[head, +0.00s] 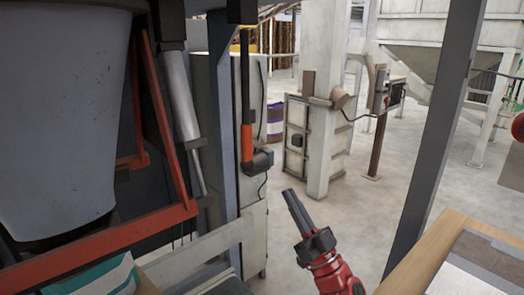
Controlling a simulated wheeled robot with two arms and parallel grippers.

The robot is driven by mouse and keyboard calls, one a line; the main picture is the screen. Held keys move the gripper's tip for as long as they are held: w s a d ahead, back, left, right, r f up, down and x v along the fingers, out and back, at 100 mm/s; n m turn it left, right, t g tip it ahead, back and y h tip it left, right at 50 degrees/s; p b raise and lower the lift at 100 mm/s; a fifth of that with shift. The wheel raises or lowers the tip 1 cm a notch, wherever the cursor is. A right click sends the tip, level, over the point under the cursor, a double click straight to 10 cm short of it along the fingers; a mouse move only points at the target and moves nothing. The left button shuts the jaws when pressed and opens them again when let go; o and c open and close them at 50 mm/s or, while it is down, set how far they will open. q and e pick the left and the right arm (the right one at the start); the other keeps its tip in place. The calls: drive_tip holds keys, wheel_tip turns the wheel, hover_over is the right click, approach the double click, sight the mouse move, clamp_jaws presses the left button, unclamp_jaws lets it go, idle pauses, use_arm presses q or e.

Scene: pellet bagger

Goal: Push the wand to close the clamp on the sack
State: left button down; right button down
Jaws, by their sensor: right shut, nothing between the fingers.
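A wand-like rod (246,143) hangs upright near the middle of the head view. It is dark at the top, has an orange-red sleeve, and ends in a grey-black elbow (260,162). My right gripper (288,192) is shut and empty, its dark fingers pointing up and left, below and right of the rod's lower end and, in the picture, apart from it. A white and teal sack (98,278) shows partly at the bottom left, under a red frame (95,243). I cannot make out the clamp's jaws. My left gripper is out of view.
A big grey hopper (65,120) fills the left. A grey post (436,130) slants down on the right. A wooden-edged table (440,238) is at the lower right. The concrete floor (385,210) is open beyond the right gripper.

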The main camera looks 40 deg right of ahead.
drive_tip(key=shift+a, duration=0.15)
drive_tip(key=shift+r, duration=0.1)
drive_tip(key=p, duration=0.4)
approach(250, 133)
wheel_tip(250, 133, up, 3)
drive_tip(key=w+p, duration=0.1)
drive_tip(key=w, duration=0.2)
drive_tip(key=shift+w+a, duration=0.15)
drive_tip(key=shift+w, duration=0.35)
